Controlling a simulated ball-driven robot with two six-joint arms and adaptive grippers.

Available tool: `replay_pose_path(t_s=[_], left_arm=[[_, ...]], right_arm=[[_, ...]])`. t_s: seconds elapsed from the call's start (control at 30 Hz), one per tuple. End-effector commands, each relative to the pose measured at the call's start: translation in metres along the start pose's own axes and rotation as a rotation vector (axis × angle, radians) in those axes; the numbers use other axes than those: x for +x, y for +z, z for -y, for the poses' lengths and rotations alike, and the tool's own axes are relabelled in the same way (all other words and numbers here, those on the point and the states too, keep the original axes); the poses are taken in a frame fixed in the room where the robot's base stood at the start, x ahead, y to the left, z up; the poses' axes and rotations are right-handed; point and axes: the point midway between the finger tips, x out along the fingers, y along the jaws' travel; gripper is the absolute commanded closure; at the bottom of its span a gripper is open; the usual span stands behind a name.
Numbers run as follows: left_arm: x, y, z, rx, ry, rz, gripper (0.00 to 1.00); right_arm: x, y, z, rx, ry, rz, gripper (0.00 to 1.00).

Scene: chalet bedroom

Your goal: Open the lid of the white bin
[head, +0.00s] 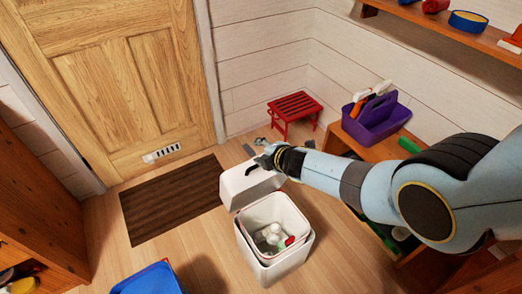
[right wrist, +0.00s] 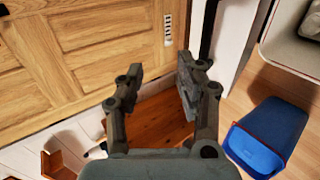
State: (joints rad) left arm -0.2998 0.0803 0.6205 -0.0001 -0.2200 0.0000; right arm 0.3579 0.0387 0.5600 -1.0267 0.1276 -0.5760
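The white bin (head: 273,268) stands on the wooden floor in the middle of the head view. Its lid (head: 236,184) is raised and tilted back, so the bin's mouth is open and whitish items with a bit of red show inside. My right gripper (head: 257,152) is at the lid's upper edge; whether it touches the lid cannot be told. In the right wrist view my right gripper (right wrist: 160,88) has its fingers apart with nothing between them. Part of the bin's pale rim (right wrist: 283,58) shows at the upper right there. My left gripper is not in view.
A wooden door (head: 120,70) and a brown mat (head: 172,200) lie to the left. A red stool (head: 293,107) stands behind the bin. A purple caddy (head: 376,118) sits on a shelf at the right. A blue crate (head: 148,281) is at the front left.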

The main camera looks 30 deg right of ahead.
Motion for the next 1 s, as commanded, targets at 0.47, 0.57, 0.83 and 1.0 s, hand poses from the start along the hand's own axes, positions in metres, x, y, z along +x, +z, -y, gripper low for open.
replay_pose_path(t_s=[0.47, 0.57, 0.83, 1.0], left_arm=[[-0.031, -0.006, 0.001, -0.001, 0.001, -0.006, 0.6], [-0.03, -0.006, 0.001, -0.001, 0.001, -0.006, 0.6], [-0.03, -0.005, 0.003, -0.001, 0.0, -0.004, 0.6], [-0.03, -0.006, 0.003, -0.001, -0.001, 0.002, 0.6]], right_arm=[[-0.02, 0.0, -0.024, 0.0, 0.0, 0.0, 0.64], [-0.019, 0.0, -0.023, 0.0, 0.0, 0.0, 0.64], [-0.019, 0.0, -0.023, 0.002, 0.0, 0.0, 0.7], [-0.016, 0.01, -0.057, 0.175, 0.061, 0.035, 0.93]])
